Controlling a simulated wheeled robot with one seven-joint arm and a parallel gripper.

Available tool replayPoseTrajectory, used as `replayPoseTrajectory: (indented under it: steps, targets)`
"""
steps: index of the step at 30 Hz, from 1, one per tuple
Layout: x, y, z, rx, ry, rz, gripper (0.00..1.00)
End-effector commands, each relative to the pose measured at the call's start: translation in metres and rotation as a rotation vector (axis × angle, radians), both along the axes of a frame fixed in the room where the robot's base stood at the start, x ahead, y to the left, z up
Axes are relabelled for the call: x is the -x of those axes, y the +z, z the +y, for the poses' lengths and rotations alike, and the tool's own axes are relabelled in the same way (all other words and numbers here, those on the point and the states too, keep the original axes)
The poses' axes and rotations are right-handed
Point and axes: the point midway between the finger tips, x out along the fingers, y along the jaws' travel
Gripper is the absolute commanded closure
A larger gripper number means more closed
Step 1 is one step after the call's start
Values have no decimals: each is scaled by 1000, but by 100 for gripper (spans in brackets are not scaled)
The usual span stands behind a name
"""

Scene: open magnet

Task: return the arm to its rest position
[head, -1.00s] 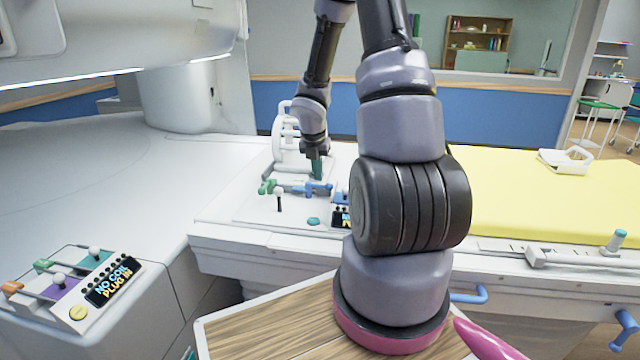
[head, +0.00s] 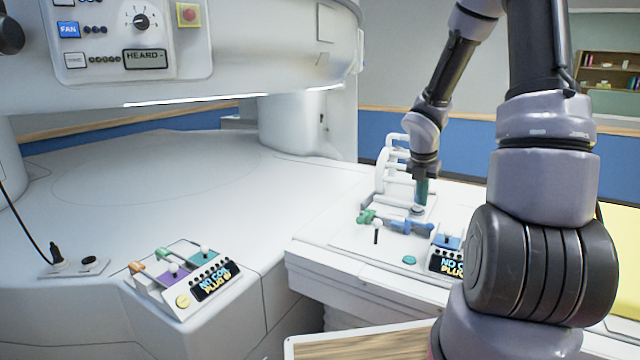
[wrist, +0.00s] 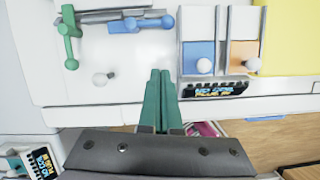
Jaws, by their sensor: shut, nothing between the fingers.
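My gripper (head: 421,192) hangs fingers down over the white control panel (head: 350,238) at the right of the head view. Its green fingers (wrist: 161,100) are together and empty in the wrist view. A blue lever (head: 405,226) and a green lever (head: 366,217) lie on the panel near the fingertips; in the wrist view the blue lever (wrist: 140,24) and green lever (wrist: 68,38) are up and left of them. I cannot tell the exact gap between fingertips and panel. My arm links cover much of the right side.
A white rail frame (head: 395,150) stands behind my gripper. A second control box (head: 205,292) with small levers is at lower left. The large white magnet housing (head: 230,45) overhangs the left side. A yellow pad (head: 625,250) is at the right edge.

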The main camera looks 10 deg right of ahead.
Motion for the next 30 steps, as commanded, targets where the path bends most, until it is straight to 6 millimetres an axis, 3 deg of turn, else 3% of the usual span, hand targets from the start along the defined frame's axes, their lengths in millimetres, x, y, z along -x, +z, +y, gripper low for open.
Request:
replayPoseTrajectory:
  steps: [4,8,12,18,24,30]
  targets:
    - [11,43,6,-28,-252,-90,100]
    - [34,95,18,-115,-630,-222,100]
    - [66,144,38,-274,-1047,-354,100]
    - [119,200,74,-597,-1621,-462,100]
    - [172,240,113,-967,-2130,-385,100]
    - [206,260,138,-1186,-2436,-210,100]
